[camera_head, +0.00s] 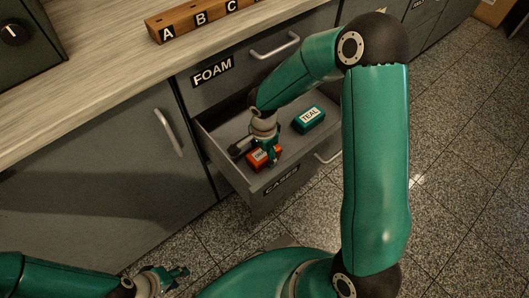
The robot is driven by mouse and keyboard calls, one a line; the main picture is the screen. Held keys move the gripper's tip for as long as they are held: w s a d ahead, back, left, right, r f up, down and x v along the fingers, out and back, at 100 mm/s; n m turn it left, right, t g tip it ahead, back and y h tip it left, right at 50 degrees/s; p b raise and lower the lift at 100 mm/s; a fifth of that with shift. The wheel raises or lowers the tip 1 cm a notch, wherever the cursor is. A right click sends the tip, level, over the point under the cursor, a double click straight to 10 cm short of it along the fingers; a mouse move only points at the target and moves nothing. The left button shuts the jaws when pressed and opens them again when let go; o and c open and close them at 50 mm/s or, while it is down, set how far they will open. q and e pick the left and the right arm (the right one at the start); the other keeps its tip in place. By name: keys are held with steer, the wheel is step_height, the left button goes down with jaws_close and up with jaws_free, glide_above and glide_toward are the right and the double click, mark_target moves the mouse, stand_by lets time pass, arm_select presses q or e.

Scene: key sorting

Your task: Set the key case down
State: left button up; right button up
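An orange key case (257,161) with a white label is in the open drawer marked CASES (281,182), near its front left. My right gripper (270,154) points down over the orange case and overlaps it. The fingers hide part of the case and its label, and I cannot tell whether they are closed on it or whether it touches the drawer floor. A teal case (310,119) labelled TEAL lies in the same drawer, to the right and apart from the gripper. My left gripper (179,276) is low at the bottom left, empty, with its fingers apart.
The drawer marked FOAM (212,73) above is closed. A wooden block marked A, B, C (186,22) stands on the worktop (80,88). The drawer's side walls and front surround the cases. Bare drawer floor shows around the teal case.

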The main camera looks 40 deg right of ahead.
steer(key=shift+o, duration=0.2)
steer(key=shift+r+p, duration=0.35)
steer(key=shift+r, duration=0.15)
step_height(320, 180, up, 11)
steer(key=p, duration=0.3)
steer(key=shift+r, duration=0.1)
